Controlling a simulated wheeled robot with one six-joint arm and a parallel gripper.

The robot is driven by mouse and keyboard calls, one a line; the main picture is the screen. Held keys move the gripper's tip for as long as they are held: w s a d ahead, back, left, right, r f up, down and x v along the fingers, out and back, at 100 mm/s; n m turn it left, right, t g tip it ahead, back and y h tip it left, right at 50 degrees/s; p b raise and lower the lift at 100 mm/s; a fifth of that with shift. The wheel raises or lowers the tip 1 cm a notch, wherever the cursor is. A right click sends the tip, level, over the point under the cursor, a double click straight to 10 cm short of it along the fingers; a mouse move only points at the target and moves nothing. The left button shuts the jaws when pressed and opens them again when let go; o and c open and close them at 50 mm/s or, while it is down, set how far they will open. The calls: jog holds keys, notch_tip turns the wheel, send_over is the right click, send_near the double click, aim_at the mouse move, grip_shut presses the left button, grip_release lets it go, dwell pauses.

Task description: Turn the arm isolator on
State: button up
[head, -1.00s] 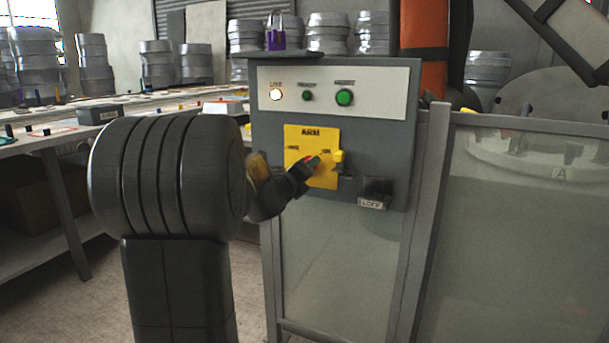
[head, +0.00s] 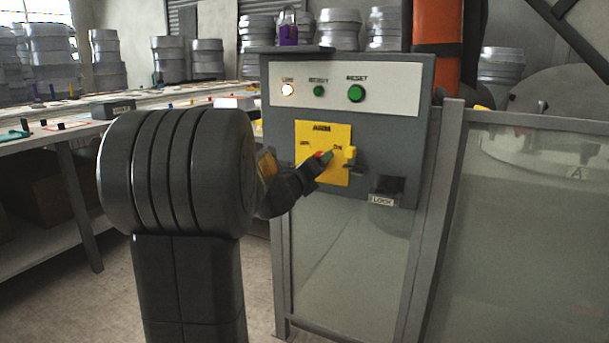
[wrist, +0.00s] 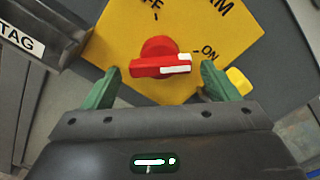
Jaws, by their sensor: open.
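The arm isolator is a red rotary knob (wrist: 158,58) on a yellow plate (head: 337,175). The wrist view shows its bar handle with a white mark on the right end, pointing to the ON side close to the ON tick. The OFF mark is at the top. My gripper (wrist: 161,70) is open, with one green fingertip on each side of the handle and a visible gap at both. In the head view my gripper (head: 322,159) is in front of the plate and hides most of the knob.
The grey panel (head: 285,150) carries a lit lamp (head: 288,89), a green button (head: 356,93) and a LOCK holder (head: 385,188). A yellow tab (head: 350,157) sits at the plate's right edge. A purple padlock (head: 288,33) is on the top shelf. A fence panel (head: 520,220) is at right.

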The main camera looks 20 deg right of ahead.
jog(key=p+v, duration=0.2)
jog(key=v, duration=1.1)
jog(key=b+x, duration=0.2)
jog(key=x, duration=1.1)
jog(key=shift+w+d, duration=0.3)
